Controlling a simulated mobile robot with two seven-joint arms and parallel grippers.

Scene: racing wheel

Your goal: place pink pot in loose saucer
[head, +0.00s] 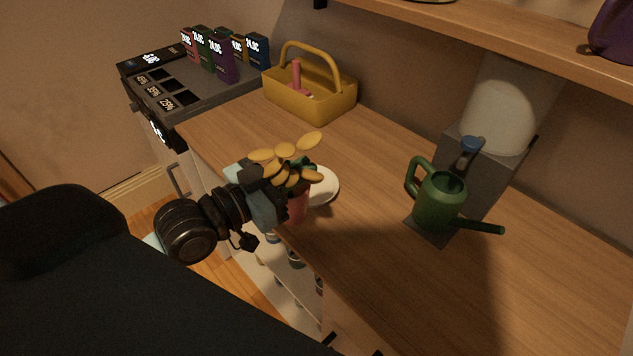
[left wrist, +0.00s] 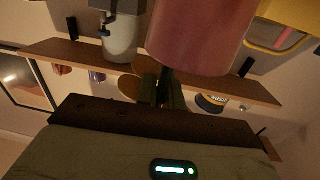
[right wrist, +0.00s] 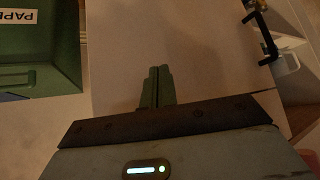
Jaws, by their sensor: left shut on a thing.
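The pink pot (head: 298,207) holds a plant with broad yellow leaves (head: 285,155). My left gripper (head: 283,188) is shut on it near its top and holds it roughly upright by the counter's front edge. In the left wrist view the pink pot (left wrist: 205,35) fills the top, beside the finger tips (left wrist: 166,90); whether they grip rim or plant is unclear. The white saucer (head: 324,187) lies on the counter just behind and right of the pot, partly hidden by pot and leaves. My right gripper (right wrist: 157,86) shows only in its wrist view, fingers together and empty.
A green watering can (head: 440,200) stands right of the saucer by a grey dispenser (head: 485,165). A yellow caddy (head: 310,95) is at the back. A dark rack with boxes (head: 185,85) stands at the left end. The counter (head: 365,165) between is clear. A shelf hangs above.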

